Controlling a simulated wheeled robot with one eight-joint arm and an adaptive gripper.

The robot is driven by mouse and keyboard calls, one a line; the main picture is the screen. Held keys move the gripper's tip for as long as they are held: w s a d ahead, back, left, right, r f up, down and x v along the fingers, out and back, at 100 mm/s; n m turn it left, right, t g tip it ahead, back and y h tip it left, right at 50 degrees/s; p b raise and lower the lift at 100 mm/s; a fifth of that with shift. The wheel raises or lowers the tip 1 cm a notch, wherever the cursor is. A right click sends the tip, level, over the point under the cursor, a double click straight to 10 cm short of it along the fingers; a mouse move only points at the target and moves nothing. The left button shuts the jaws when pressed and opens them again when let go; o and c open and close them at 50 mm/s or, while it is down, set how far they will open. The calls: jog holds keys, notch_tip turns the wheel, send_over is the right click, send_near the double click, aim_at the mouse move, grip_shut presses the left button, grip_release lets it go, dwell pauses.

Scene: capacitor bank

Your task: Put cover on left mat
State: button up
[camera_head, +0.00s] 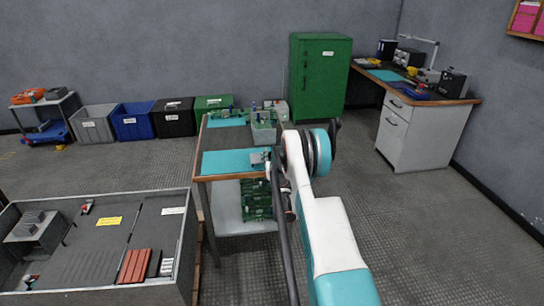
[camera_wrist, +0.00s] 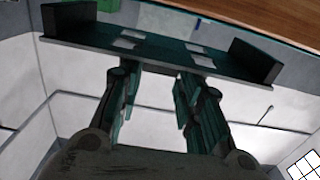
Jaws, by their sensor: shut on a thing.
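In the wrist view, my gripper (camera_wrist: 155,78) is shut on a wide dark green piece with upright black ends, which looks like the cover (camera_wrist: 205,58). The cover is beyond the fingertips, and the exact grip spot is hard to see. In the head view my arm hides most of the gripper, at the bench's right side. Two teal mats lie on the wooden-edged bench: a nearer one (camera_head: 232,163) and a farther one (camera_head: 227,122). I cannot tell from the picture which is the left mat. A small grey item (camera_head: 258,158) shows at the nearer mat's right end.
Green boards (camera_head: 257,202) lie on the lower shelf. A walled grey unit (camera_head: 158,225) stands at the lower left. The floor right of my arm is clear.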

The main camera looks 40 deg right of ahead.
jog(key=shift+f, duration=0.65)
dwell(1.1)
jog(key=o, duration=1.3)
jog(key=shift+c, duration=0.2)
jog(key=shift+s, duration=0.1)
jog(key=v, duration=0.7)
jog(key=shift+a, duration=0.15)
